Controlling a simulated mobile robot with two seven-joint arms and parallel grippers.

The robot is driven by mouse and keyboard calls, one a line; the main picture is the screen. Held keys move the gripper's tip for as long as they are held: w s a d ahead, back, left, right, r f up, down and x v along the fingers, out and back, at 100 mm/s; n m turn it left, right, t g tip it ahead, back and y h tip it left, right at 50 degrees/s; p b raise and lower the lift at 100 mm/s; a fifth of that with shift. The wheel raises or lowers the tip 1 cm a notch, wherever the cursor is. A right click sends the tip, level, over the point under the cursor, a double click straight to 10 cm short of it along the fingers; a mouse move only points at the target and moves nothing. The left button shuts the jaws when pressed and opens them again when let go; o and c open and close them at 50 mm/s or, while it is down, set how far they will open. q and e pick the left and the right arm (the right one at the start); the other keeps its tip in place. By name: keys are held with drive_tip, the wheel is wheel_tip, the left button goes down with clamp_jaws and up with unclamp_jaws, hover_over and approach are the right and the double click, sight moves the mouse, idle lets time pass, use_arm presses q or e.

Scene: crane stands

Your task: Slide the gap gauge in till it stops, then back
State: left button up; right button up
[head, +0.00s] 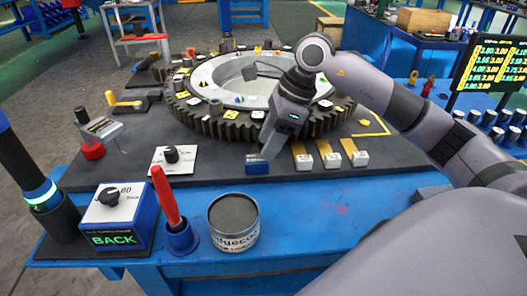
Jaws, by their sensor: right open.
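A large dark toothed ring (215,118) with a pale inner ring lies flat on the dark bench plate. In front of it, several small handled pieces stand in a row: a blue block (257,165) and white-ended pieces with brass strips (303,160). Which of them is the gap gauge is not certain. My right gripper (268,150) points down just above and behind the blue block, at the ring's front edge. It is open; whether its fingers touch the block is unclear. The gripper hides part of the ring and whatever lies behind the block. My left gripper is out of view.
A blue box with a knob and a green "BACK" display (115,240), a red-handled tool in a blue holder (178,238) and a round tin (234,228) stand along the front edge. A dial plate (160,163) lies left of the blue block.

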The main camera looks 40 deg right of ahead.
drive_tip(key=v, duration=0.2)
drive_tip(key=shift+s+d+r, duration=0.1)
drive_tip(key=shift+d+r, duration=0.05)
drive_tip(key=shift+r, duration=0.2)
drive_tip(key=shift+s, duration=0.1)
